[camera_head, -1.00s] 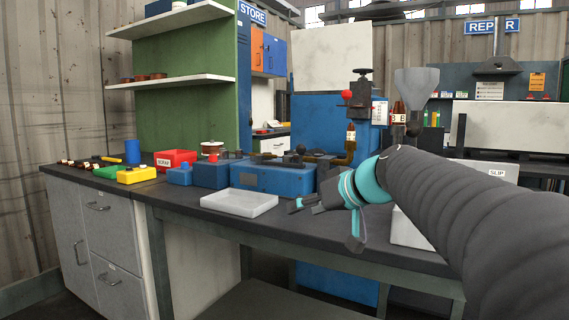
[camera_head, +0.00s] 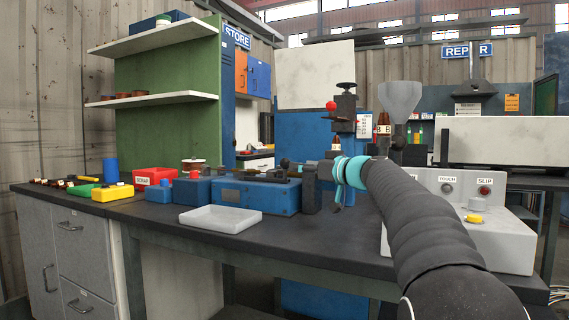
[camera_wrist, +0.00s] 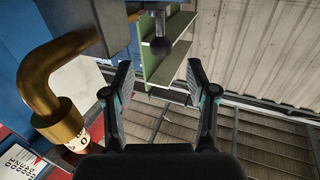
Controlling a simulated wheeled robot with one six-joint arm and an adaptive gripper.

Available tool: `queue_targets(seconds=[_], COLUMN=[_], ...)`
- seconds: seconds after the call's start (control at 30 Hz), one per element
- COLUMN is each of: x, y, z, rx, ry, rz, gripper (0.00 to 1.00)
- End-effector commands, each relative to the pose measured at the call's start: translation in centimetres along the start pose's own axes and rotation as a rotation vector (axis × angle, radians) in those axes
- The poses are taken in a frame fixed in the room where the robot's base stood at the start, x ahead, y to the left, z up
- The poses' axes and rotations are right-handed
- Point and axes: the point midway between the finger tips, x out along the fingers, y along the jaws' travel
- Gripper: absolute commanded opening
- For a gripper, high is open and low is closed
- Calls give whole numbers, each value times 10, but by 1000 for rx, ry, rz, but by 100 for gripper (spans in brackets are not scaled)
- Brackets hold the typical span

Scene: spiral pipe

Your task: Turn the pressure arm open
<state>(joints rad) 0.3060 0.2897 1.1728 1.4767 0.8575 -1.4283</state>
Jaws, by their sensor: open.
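A dark rod with a round ball knob (camera_wrist: 160,47), which looks like the pressure arm, extends from the top of the wrist view. A dark ball (camera_head: 284,162) also shows above the blue bench machine (camera_head: 250,196) in the head view; I cannot tell for certain that it is the same knob. My gripper (camera_wrist: 159,67) is open and empty, with the knob showing between and beyond its fingertips. I see no contact. In the head view my wrist covers the area right of the machine, and the fingers are hard to make out.
A bent brass pipe (camera_wrist: 45,75) with a labelled collar is close at the left in the wrist view. A white tray (camera_head: 221,219) lies in front of the machine. A grey control box (camera_head: 510,228) stands right of my arm. A red bin (camera_head: 154,177) sits at left.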

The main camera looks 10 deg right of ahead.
Motion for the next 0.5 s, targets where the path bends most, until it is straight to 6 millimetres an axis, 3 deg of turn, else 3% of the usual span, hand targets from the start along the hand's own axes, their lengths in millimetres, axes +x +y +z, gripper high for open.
queue_targets(seconds=[0.3,0.5], x=[58,77], y=[-3,-3], z=[-2,-1], rx=[1,0], ry=[0,0], rz=[-5,-5], gripper=[57,57])
